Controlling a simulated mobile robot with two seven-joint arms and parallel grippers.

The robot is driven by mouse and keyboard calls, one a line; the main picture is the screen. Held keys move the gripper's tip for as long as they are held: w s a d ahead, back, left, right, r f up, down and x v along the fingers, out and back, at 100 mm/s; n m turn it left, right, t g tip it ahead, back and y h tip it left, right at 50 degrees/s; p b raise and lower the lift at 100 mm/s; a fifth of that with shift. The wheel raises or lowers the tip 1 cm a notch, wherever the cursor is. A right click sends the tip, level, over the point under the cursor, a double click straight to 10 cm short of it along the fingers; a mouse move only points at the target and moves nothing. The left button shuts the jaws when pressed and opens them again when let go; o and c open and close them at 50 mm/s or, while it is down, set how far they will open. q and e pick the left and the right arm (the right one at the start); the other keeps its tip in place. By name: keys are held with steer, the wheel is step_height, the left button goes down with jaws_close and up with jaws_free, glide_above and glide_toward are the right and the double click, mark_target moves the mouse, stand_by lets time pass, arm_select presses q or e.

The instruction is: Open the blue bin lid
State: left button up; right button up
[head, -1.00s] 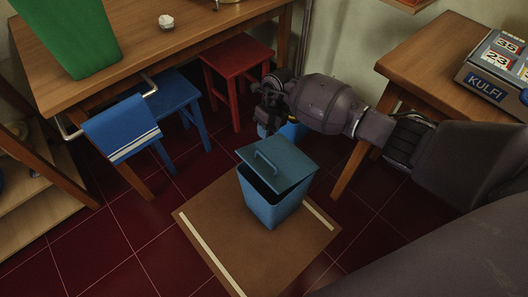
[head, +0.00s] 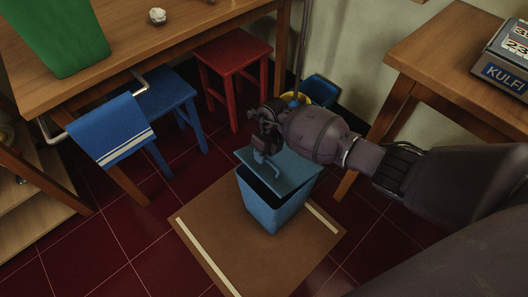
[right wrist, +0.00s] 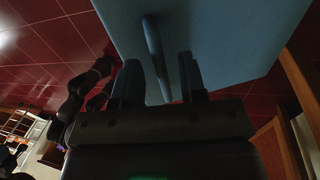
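The blue bin (head: 270,208) stands upright on a brown mat. Its blue lid (head: 296,170) is tilted, with a dark gap showing along the near side. A raised bar handle (head: 262,172) is on top of the lid, partly hidden by my right gripper (head: 264,146). In the right wrist view, the lid (right wrist: 225,40) fills the top, and its handle (right wrist: 154,55) reaches down between the two fingers of my right gripper (right wrist: 160,82). The fingers are apart, with space visible around the handle. My left gripper is not seen in the head view.
The brown mat (head: 212,240) lies on dark red tiles. A red stool (head: 235,62), a blue stool (head: 165,95) and a wooden table (head: 150,45) with a blue towel (head: 110,130) are behind left. Another table (head: 440,60) stands right. A blue bucket (head: 320,92) is behind my arm.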

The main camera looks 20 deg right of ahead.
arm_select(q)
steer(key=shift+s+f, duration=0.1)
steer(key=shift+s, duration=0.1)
arm_select(e)
jaws_close()
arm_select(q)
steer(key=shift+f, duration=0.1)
arm_select(e)
steer(key=w+d+r+g+y, duration=0.1)
steer(key=w+d+r+y, duration=0.1)
steer(key=d+r, duration=0.3)
steer(key=shift+w+d+r+y, duration=0.15)
steer(key=shift+d+r+y, duration=0.3)
steer(key=shift+d, duration=0.35)
steer(key=shift+f, duration=0.1)
jaws_free()
